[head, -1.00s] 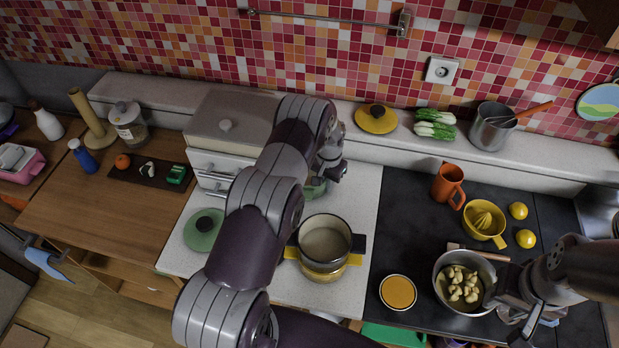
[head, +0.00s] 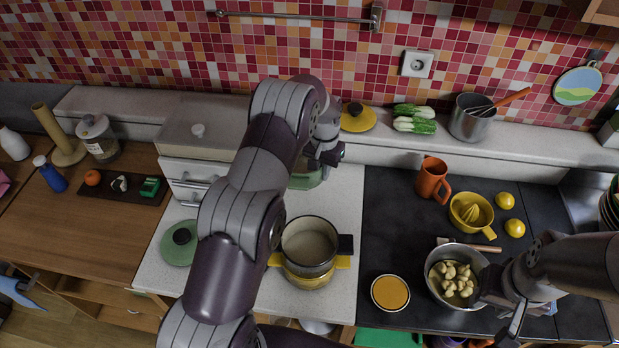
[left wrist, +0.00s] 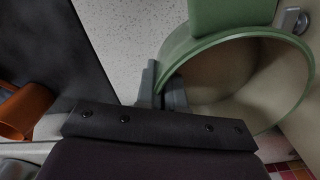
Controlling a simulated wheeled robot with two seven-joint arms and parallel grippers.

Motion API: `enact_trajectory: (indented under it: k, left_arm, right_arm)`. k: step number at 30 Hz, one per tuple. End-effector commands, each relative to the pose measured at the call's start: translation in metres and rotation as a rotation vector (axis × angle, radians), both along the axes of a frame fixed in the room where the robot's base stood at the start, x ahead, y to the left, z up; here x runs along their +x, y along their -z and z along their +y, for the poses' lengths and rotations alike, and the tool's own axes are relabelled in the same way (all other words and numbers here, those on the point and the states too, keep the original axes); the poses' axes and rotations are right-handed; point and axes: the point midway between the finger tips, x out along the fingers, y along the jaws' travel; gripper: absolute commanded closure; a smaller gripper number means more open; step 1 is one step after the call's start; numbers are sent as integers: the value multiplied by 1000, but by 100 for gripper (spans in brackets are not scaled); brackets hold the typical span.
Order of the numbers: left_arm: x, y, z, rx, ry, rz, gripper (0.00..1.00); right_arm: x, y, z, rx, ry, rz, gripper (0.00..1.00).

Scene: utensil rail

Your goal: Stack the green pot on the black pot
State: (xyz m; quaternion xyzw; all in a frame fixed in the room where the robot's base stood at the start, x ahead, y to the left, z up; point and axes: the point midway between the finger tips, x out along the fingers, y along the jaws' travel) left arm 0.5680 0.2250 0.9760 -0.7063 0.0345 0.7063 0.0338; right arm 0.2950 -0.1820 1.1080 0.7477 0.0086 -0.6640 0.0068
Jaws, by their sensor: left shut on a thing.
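The green pot (head: 309,180) stands out at the back of the white counter, partly hidden behind my left arm. My left gripper (head: 326,160) is shut on its rim; in the left wrist view the fingers (left wrist: 163,92) pinch the wall of the green pot (left wrist: 180,50), which looks empty. Whether it touches the counter I cannot tell. The black pot (head: 309,243), cream inside and empty, sits nearer the front, in a yellow pot (head: 308,278). My right gripper (head: 513,318) is beside the steel pot at right; its jaw opening is unclear.
A green lid (head: 180,242) lies left of my left arm. A yellow lid (head: 358,118) lies on the back ledge. An orange mug (head: 432,180) and a steel pot (head: 430,290) of food stand on the dark hob. White counter right of the black pot is clear.

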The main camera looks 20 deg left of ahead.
Motion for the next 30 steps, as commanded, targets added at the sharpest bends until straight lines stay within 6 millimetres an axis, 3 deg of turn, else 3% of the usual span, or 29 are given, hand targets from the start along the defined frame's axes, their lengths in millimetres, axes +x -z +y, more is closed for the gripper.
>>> enact_trajectory:
  k: [8, 11, 12, 14, 21, 30]
  left_arm:
    - [20, 6, -78, 0, 6, -4, 100]
    - [27, -4, -106, 0, 5, -2, 100]
    - [30, -15, -115, 0, 4, 1, 100]
    - [32, -14, -129, 0, 4, 1, 100]
    - [39, -7, -148, 0, 0, 0, 100]
    - [40, -1, -154, 0, 0, -3, 100]
  right_arm:
    - [0, 33, 0, 0, 0, 0, 61]
    - [0, 17, 0, 0, 0, 0, 61]
    - [0, -6, 0, 0, 0, 1, 61]
    - [0, -21, 0, 0, 0, -1, 61]
    - [0, -55, 0, 0, 0, 0, 61]
    - [0, -60, 0, 0, 0, 0, 61]
